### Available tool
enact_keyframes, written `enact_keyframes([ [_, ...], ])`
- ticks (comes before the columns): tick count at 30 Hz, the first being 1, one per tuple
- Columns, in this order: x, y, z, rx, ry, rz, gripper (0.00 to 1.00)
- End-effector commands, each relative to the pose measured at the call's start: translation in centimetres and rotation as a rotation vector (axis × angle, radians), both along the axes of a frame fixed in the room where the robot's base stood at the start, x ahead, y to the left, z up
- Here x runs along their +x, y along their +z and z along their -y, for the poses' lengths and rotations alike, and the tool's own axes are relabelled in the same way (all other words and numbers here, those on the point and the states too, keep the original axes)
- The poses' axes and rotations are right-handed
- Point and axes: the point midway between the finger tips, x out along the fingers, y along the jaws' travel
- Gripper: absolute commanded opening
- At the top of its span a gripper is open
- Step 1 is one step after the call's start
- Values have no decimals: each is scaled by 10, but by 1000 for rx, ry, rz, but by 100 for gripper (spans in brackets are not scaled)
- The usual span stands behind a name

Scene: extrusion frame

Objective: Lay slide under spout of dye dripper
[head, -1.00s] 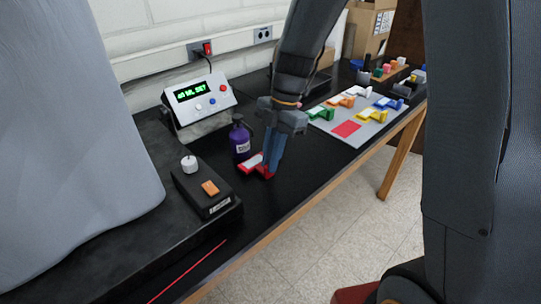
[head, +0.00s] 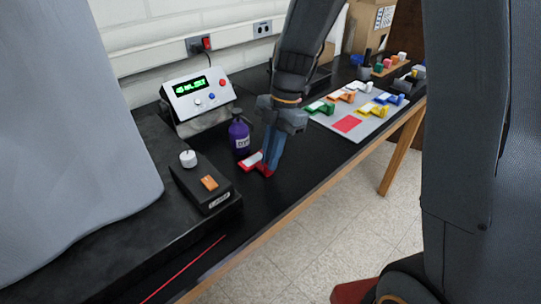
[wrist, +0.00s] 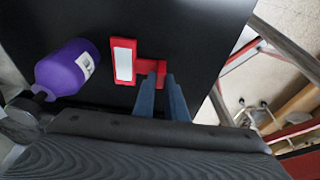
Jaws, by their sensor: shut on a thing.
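My gripper (head: 264,171) is shut on the handle of a red slide (head: 249,160) with a white window, low over the black bench. In the wrist view, my gripper's blue fingers (wrist: 161,80) pinch the red handle, and the slide (wrist: 123,62) lies flat beyond them. The dye dripper is a purple bottle (head: 239,136) with a white label, standing just behind and left of the slide. In the wrist view the dripper (wrist: 68,68) is left of the slide, with a gap between them. Its spout is hard to make out.
A console (head: 200,97) with a green display stands behind, left of the dripper. A black box (head: 205,186) with a white knob and orange switch sits to the left. A grey mat (head: 374,127) with several coloured holders and a red patch lies to the right.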

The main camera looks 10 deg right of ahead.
Motion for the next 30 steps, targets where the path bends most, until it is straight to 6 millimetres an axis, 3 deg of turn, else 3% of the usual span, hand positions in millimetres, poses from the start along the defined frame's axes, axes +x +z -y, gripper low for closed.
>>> enact_keyframes([
  [1,0,0,0,0,0,0,17],
  [4,0,0,0,0,0,0,33],
  [14,1,2,0,1,0,1,33],
  [30,12,70,16,0,-1,2,33],
])
